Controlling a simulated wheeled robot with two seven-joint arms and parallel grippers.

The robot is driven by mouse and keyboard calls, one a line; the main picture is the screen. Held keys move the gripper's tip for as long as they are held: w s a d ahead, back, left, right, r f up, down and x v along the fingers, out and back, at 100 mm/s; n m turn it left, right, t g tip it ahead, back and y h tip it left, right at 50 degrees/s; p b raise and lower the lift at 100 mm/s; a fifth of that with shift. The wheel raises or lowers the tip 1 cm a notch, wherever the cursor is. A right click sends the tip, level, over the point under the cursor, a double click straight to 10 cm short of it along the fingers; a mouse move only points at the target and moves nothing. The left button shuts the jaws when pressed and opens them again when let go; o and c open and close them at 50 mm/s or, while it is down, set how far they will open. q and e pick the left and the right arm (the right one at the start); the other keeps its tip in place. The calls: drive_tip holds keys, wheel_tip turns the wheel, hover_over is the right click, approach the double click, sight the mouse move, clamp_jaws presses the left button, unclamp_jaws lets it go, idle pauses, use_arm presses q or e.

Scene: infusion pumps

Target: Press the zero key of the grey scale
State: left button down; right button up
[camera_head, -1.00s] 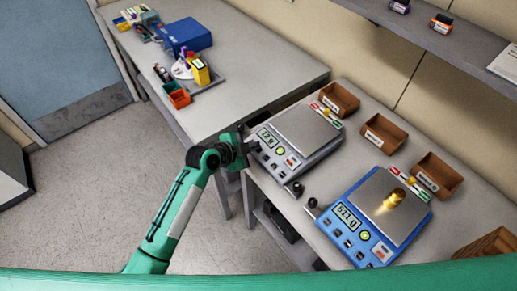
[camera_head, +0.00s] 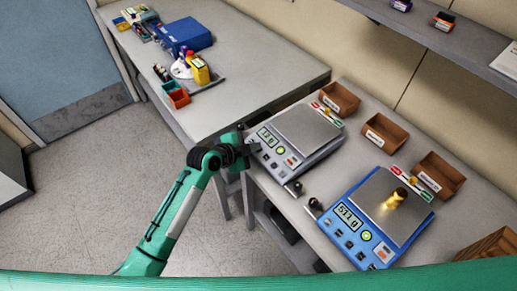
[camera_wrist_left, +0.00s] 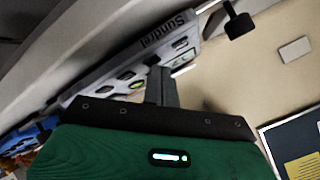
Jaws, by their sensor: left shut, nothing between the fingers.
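The grey scale (camera_head: 308,130) stands on the near bench with its steel plate bare. Its front panel has a small lit display (camera_head: 266,138), too small to read surely, and a row of keys. My left gripper (camera_head: 250,147) is at the panel's left end by the display. In the left wrist view its shut fingers (camera_wrist_left: 162,86) point at the scale's front panel (camera_wrist_left: 135,62), overlapping the row of keys. A green-marked key (camera_wrist_left: 137,85) shows just left of the fingertips. I cannot tell whether the fingers touch a key. My right gripper is not in view.
A blue scale (camera_head: 364,186) with a brass weight (camera_head: 396,198) on its plate stands to the right. Brown bins (camera_head: 384,134) line the wall behind. Two small black knobs (camera_head: 294,188) sit along the bench's front edge. The other bench (camera_head: 260,80) holds a blue box.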

use_arm(q)
drive_tip(key=shift+f, duration=0.15)
idle(0.5)
drive_tip(key=shift+s+a+r+p, duration=0.1)
drive_tip(key=shift+r+p, duration=0.35)
drive_tip(key=shift+r, duration=0.25)
drive_tip(key=r+p, duration=0.2)
drive_tip(key=r, duration=0.1)
drive_tip(key=a+r+p, duration=0.1)
drive_tip(key=r+p, duration=0.1)
drive_tip(key=shift+s, duration=0.4)
drive_tip(key=shift+f, duration=0.1)
idle(0.3)
